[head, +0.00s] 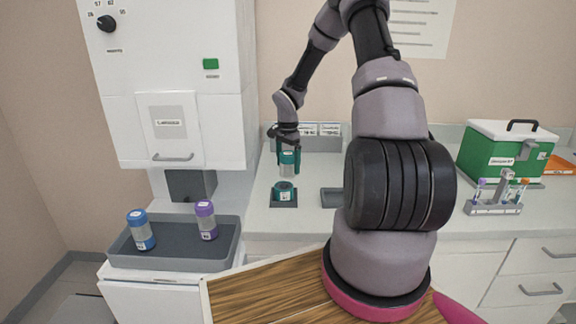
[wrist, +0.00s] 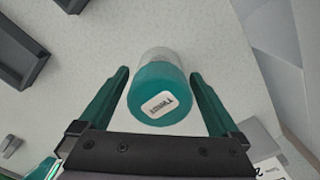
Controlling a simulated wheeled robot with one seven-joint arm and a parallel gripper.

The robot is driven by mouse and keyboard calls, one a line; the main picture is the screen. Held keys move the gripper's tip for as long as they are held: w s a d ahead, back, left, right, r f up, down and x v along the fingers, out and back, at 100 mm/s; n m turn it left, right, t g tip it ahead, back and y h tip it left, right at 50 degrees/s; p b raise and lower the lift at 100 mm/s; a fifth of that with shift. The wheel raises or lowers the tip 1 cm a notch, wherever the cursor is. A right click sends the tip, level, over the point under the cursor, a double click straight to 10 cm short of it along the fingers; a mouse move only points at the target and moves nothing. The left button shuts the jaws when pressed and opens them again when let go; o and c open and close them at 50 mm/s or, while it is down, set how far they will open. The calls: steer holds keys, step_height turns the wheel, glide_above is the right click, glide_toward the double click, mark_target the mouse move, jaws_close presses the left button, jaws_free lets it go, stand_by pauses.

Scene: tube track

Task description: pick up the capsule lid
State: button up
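The capsule lid (wrist: 158,94) is a round teal cap with a small white label, atop a pale, clear-looking cylinder. In the wrist view it lies between my gripper's (wrist: 160,92) teal fingers, with a gap on each side. My gripper is open and touches nothing visible. In the head view my gripper (head: 288,160) points down over the counter at this same pale cylinder (head: 288,170), and the fingers partly hide the lid. In front of it, a teal piece with a label (head: 284,190) sits in a dark square holder (head: 284,203).
A dark tray (head: 331,197) lies on the counter to the right. A tube rack (head: 494,207) and a green box (head: 500,160) stand at far right. A white cabinet is at left.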

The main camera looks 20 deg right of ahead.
steer(key=c, duration=1.3)
step_height(320, 180, up, 10)
steer(key=shift+r, duration=0.1)
